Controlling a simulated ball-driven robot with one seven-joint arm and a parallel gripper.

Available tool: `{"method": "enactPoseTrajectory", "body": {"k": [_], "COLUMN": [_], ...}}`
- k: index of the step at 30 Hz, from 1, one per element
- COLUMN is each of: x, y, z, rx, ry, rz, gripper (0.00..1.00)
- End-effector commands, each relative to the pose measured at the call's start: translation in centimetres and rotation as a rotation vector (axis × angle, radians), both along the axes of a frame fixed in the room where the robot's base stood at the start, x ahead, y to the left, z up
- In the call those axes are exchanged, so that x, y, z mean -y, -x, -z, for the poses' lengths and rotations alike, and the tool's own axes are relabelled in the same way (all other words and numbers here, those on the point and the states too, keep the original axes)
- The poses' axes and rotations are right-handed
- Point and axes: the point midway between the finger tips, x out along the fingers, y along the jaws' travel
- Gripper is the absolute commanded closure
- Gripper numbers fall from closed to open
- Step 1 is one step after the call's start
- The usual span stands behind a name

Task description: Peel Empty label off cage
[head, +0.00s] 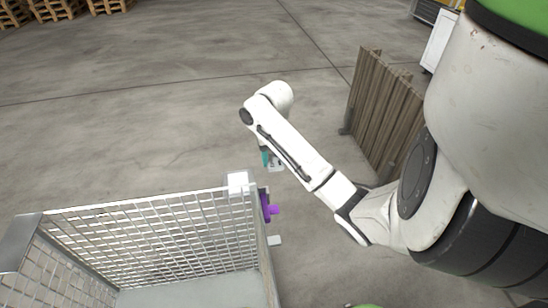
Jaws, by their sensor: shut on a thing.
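The cage (150,240) is a grey wire-mesh container at the lower left. A white plate (237,184) sits on its top right corner, and a purple piece (266,206) stands out from its right side. My arm reaches in from the right. My gripper (266,158) is mostly hidden behind my own arm link; a little teal shows, above and apart from the purple piece. It is shut on a small white piece (278,166), which seems to be the label. No writing can be read on it.
A brown slatted wooden panel (385,110) stands upright right of my arm. A small white square (274,240) shows beside the cage. Wooden pallets (60,8) are at the far top left. The concrete floor (160,100) beyond the cage is clear.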

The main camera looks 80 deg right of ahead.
Motion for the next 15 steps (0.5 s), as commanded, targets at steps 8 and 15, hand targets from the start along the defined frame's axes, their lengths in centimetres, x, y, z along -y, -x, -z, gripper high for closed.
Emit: {"method": "enactPoseTrajectory", "body": {"k": [8, 15], "x": [0.3, 0.1], "y": [-0.2, -0.1], "z": [-1.3, -2.0], "rx": [0.007, 0.003], "ry": [0.009, 0.004], "rz": [-0.001, -0.002], "gripper": [0.77, 0.77]}}
